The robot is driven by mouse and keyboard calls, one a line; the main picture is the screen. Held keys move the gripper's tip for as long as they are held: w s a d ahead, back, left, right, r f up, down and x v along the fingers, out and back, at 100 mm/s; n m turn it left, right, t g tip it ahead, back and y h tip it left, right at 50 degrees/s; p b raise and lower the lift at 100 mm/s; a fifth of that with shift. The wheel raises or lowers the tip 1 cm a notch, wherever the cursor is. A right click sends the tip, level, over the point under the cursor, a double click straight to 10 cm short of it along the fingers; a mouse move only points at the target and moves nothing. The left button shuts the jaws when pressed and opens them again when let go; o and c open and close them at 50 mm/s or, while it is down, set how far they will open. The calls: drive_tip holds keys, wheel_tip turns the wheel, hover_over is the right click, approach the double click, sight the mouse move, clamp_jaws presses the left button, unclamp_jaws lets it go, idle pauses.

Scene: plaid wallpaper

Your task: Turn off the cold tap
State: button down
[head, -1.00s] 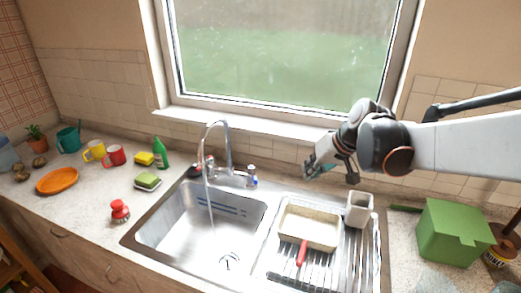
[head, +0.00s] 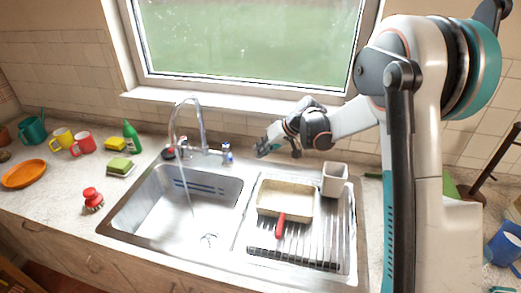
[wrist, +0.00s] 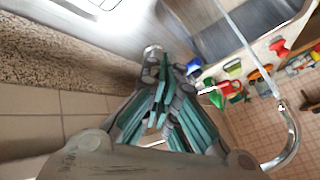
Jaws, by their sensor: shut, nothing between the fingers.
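The chrome tap (head: 203,130) stands behind the sink, and a thin stream of water runs from its spout into the left basin. Its cold handle, marked blue (head: 227,153), is on the right side of the tap; the red-marked handle (head: 169,153) is on the left. My gripper (head: 262,151) is shut and empty, a little to the right of the blue-marked handle and apart from it in the head view. In the wrist view the shut teal fingers (wrist: 166,68) point toward the tap area, with a blue part (wrist: 194,66) just beyond them.
The sink (head: 150,205) has a drainer on the right holding a cream dish (head: 284,196) with a red-handled brush and a pale cup (head: 335,178). The window sill (head: 230,103) runs behind. A green bottle (head: 131,135) and sponges stand left of the sink.

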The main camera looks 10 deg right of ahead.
sight(228, 153)
drive_tip(key=w+a+f+b, duration=0.1)
drive_tip(key=a+f, duration=0.3)
drive_tip(key=a, duration=0.3)
drive_tip(key=shift+w+a+b, duration=0.2)
drive_tip(key=shift+w+b, duration=0.15)
drive_tip(key=shift+w, duration=0.05)
drive_tip(key=shift+f, duration=0.1)
